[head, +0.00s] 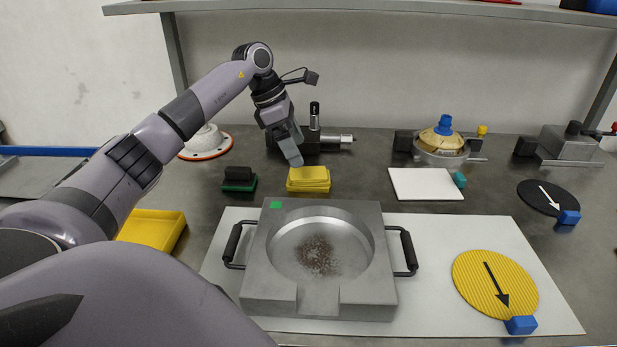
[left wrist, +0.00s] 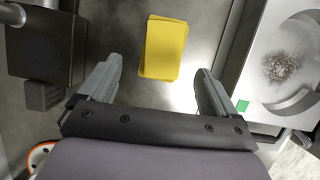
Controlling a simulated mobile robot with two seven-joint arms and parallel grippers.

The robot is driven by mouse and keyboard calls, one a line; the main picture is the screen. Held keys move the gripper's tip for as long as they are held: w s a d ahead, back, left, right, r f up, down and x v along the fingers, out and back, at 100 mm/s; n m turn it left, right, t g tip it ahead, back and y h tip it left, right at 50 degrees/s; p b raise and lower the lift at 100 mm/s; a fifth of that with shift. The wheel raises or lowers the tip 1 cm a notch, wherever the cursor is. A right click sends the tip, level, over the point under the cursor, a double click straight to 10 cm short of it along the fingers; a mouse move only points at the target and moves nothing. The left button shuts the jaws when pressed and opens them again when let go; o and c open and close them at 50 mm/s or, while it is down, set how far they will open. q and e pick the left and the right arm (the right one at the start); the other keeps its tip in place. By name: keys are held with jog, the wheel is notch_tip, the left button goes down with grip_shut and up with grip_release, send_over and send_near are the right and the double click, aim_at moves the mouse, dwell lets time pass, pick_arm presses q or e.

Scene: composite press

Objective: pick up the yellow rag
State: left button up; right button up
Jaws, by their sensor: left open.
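The yellow rag (head: 308,179) is a small folded stack on the grey table, behind the grey metal mould. In the left wrist view the rag (left wrist: 164,48) lies beyond and between my two fingers, apart from both. My left gripper (head: 294,160) is above the rag, tilted downward. In the left wrist view my left gripper (left wrist: 158,85) is open with nothing between its fingers. My right gripper is not in view.
The grey mould (head: 268,285) with brown residue stands on a white sheet (head: 440,300) in front of the rag. A green-and-black block (head: 239,179) is left of it, and a dark metal device (head: 314,140) stands behind. A white plate (head: 425,184) is to the right.

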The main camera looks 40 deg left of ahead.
aim_at(307, 172)
pick_arm(q)
jog(key=x, duration=0.7)
jog(key=shift+s+d, duration=0.15)
jog(key=shift+s, duration=0.1)
jog(key=shift+c, duration=0.3)
jog(key=c, duration=1)
